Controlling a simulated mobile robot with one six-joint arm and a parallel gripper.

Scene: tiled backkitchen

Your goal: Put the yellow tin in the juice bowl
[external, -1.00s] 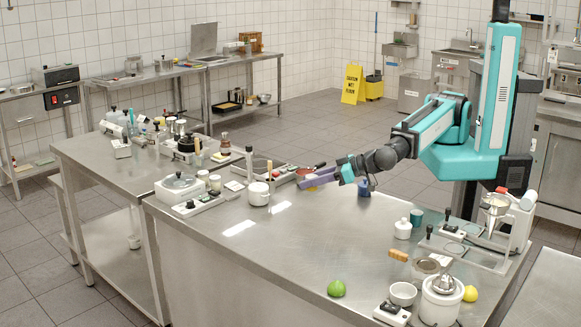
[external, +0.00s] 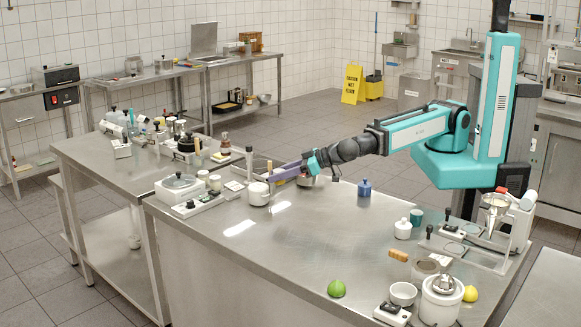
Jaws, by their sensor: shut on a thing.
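My gripper (external: 285,173), with long purple fingers, is low over the far left part of the near steel table, just right of a white mug (external: 258,194). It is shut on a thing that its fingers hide. I cannot make out the yellow tin, in the fingers or elsewhere. A small white bowl (external: 403,293) stands upright at the front right, left of a white citrus juicer (external: 441,300). It is far from my gripper, and nothing in the picture marks it as the juice bowl. A greyish vessel (external: 306,182) shows partly under my wrist.
A blue jar (external: 364,188), a white lidded pot (external: 403,229) and a teal cup (external: 416,217) stand right of my gripper. A lime (external: 336,288) and a lemon (external: 470,293) lie near the front. The table's middle is clear.

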